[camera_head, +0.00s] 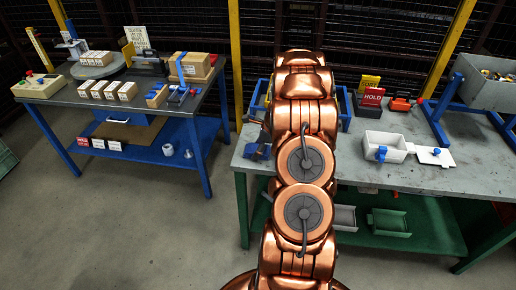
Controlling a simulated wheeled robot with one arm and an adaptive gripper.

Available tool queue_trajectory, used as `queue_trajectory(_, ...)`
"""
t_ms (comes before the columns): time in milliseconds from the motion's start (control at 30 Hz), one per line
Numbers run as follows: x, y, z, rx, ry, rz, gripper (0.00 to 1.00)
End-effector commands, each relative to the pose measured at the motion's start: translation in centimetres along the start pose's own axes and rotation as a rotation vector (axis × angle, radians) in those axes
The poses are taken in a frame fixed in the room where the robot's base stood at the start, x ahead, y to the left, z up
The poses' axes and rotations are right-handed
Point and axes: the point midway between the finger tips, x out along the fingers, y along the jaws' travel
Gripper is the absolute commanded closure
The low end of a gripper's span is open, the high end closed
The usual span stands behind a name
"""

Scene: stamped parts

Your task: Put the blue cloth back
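I cannot single out the blue cloth with certainty. A small blue item (381,153) sits at the white open box (391,142) on the right bench; it is too small to tell whether it is cloth. Another blue piece (259,151) shows just left of my arm on the same bench, partly hidden. My copper arm rises through the middle of the view. My gripper does not show, so its state and anything in it are hidden.
The right bench (430,178) has clear grey top at front. A white lid piece (434,156), a red HOLD sign (373,97), a blue frame (437,123) and a grey bin (484,82) stand there. The left table (62,97) carries several small boxes. Open floor lies between.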

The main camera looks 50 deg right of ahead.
Motion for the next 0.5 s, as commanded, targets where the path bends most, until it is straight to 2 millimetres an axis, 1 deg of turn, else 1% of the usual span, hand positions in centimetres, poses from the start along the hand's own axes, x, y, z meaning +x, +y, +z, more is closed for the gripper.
queue_trajectory(33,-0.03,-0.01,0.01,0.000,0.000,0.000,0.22)
queue_trajectory(200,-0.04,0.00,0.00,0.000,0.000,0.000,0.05)
queue_trajectory(500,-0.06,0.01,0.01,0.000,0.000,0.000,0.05)
